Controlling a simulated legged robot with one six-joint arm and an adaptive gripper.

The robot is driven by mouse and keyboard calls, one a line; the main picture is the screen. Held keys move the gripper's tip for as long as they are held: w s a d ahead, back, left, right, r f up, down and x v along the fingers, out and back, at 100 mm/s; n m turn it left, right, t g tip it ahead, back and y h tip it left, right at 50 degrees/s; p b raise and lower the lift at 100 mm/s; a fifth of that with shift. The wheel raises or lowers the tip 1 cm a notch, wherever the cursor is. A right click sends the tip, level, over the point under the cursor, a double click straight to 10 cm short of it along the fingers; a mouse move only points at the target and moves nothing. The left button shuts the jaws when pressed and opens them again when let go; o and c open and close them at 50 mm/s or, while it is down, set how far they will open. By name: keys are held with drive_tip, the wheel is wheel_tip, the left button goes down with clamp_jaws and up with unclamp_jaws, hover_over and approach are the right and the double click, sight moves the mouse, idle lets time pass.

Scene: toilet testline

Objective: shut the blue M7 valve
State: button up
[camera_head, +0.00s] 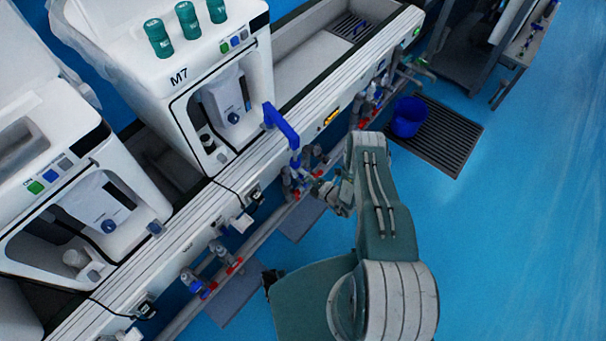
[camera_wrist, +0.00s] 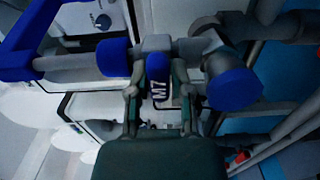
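The blue M7 valve handle (camera_wrist: 157,80), with white "M7" lettering, is in the middle of the wrist view. It sits below a grey valve body on a pipe with blue end fittings. My gripper (camera_wrist: 159,95) is open, with one finger on each side of the handle. A gap seems to show between the handle and each finger. In the head view my gripper (camera_head: 327,188) reaches the pipework below the white M7 machine (camera_head: 179,76). The handle is hard to make out there, among the small pipes and my gripper.
A large blue bent pipe (camera_head: 281,125) rises above the valve area. A grey pipe with red-marked fittings (camera_head: 236,266) runs along the bench front. A blue bucket (camera_head: 408,116) stands on a dark floor grate (camera_head: 452,137). The blue floor at right is clear.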

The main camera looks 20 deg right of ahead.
drive_tip(key=o, duration=0.3)
drive_tip(key=shift+d+f, duration=0.1)
drive_tip(key=v, duration=1.2)
drive_tip(key=shift+w, duration=0.1)
